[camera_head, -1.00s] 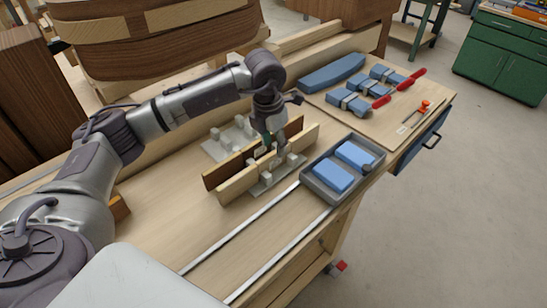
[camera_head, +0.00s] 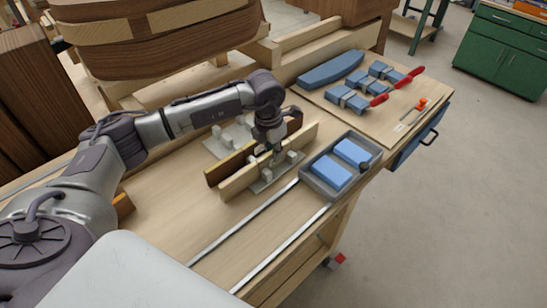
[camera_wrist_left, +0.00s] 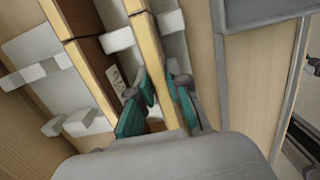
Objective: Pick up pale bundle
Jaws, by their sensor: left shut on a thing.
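The pale bundle (camera_head: 240,180) is a long light wood strip standing on edge in a grey rack (camera_head: 262,184) on the workbench. A darker brown bundle (camera_head: 225,168) stands parallel behind it. My left gripper (camera_head: 274,152) is low over the pale bundle, near its right half. In the left wrist view my left gripper's teal-padded fingers (camera_wrist_left: 160,102) are on either side of the pale bundle's top edge (camera_wrist_left: 147,48), shut on it. The bundle still sits between the rack's posts. My right gripper is not in view.
A grey tray (camera_head: 311,182) with two blue blocks is close to the right of the rack. Behind it, a board (camera_head: 394,117) carries blue parts, red-handled clamps and an orange tool. Two metal rails (camera_head: 245,221) cross the bench front. The bench's left front is clear.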

